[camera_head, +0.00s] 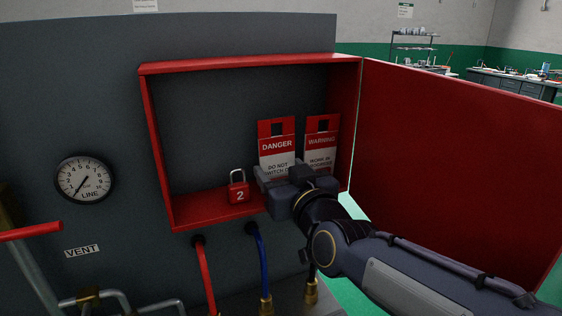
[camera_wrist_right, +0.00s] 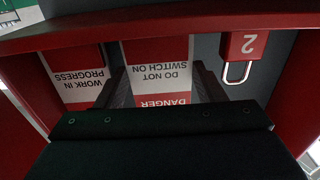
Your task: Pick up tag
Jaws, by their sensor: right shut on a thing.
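A red and white DANGER tag (camera_head: 277,143) stands upright in the red box, with its lower part behind my right gripper. My right gripper (camera_head: 271,174) reaches in from the right and is shut on this tag. In the right wrist view the DANGER tag (camera_wrist_right: 158,72) appears upside down between the two fingers of the right gripper (camera_wrist_right: 162,85). A second tag, marked WARNING (camera_head: 322,145), stands just to its right, partly hidden by the gripper; it also shows in the right wrist view (camera_wrist_right: 80,80). My left gripper is not in view.
A red padlock marked 2 (camera_head: 238,190) stands on the box floor left of the gripper. The red box (camera_head: 215,207) has its door (camera_head: 455,165) open to the right. A gauge (camera_head: 84,179) and hoses (camera_head: 203,275) are on the panel.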

